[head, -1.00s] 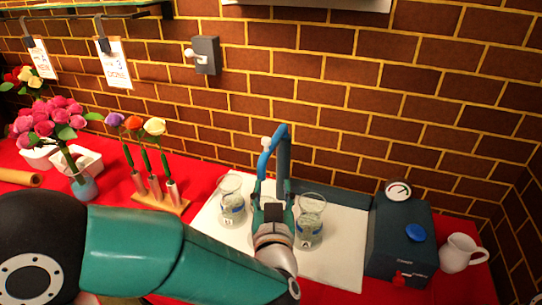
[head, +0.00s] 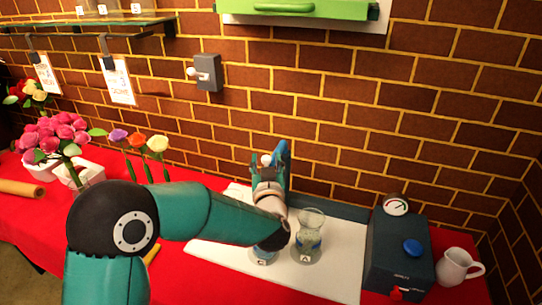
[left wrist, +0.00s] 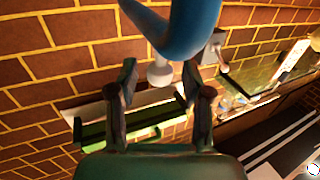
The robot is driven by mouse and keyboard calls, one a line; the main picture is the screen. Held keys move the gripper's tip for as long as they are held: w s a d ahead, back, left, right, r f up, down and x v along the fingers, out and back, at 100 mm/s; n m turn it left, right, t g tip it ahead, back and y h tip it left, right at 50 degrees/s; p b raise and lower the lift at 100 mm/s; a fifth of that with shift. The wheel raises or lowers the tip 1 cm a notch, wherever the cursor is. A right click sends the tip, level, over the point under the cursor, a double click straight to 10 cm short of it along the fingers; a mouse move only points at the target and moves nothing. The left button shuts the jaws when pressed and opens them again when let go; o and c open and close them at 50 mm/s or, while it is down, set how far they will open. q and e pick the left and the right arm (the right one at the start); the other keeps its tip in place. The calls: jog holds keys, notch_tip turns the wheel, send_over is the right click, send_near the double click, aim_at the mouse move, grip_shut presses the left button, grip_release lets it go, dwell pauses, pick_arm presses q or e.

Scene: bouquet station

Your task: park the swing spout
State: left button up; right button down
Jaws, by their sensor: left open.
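The blue swing spout (head: 284,153) rises at the back of the white mat, largely hidden behind my left gripper in the head view. Its curved blue pipe (left wrist: 185,30) crosses the top of the left wrist view. A white round knob (left wrist: 160,73) hangs by the pipe, between my fingertips in that picture; contact cannot be told. The knob also shows in the head view (head: 266,159). My left gripper (head: 267,166) is open, close in front of the spout, with nothing clamped. My right gripper is out of view.
A glass jar (head: 309,236) stands right of my left arm on the white mat (head: 338,262); another jar (head: 264,256) is mostly hidden below the arm. A dark box with a gauge (head: 400,250) and a white jug (head: 456,267) stand right. Flowers (head: 55,135) stand left. The brick wall is close behind.

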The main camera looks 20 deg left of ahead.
pick_arm(q)
jog(key=shift+w+a, duration=0.25)
jog(key=shift+w, duration=0.35)
